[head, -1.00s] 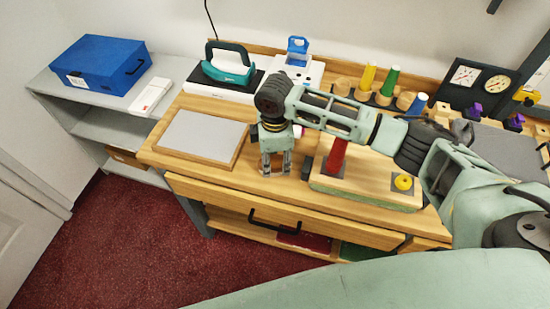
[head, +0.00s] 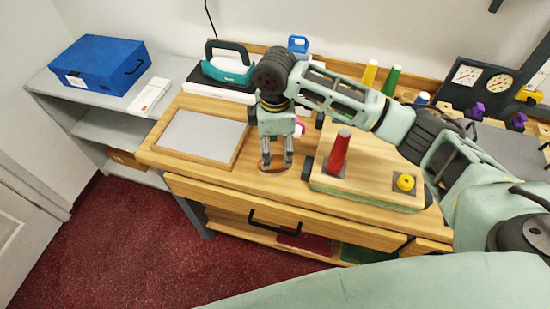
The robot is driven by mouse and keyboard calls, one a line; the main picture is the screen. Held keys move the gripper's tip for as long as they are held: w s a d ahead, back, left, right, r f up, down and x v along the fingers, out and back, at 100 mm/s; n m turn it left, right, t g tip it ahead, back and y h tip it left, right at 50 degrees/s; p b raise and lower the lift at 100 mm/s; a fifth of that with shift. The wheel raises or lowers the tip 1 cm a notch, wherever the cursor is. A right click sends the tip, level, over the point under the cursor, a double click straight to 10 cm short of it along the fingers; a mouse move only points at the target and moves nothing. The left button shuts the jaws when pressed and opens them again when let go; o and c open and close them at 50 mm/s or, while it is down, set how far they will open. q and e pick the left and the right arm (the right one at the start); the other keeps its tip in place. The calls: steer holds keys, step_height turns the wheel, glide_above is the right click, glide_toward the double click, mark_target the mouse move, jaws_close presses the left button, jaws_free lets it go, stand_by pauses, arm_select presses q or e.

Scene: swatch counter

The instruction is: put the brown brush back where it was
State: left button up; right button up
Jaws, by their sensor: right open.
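I cannot make out a brown brush in the head view. My right gripper (head: 277,163) points down over the wooden counter, open, with nothing visible between its fingers. A flat round brownish patch (head: 270,171) lies on the counter at its fingertips; I cannot tell whether they touch it. My left gripper is not in view.
A framed grey panel (head: 201,136) lies to the left of the gripper.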

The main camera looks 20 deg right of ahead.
mark_target(275, 161)
step_height(275, 161, up, 6)
steer(key=b, duration=0.1)
steer(key=shift+r, duration=0.25)
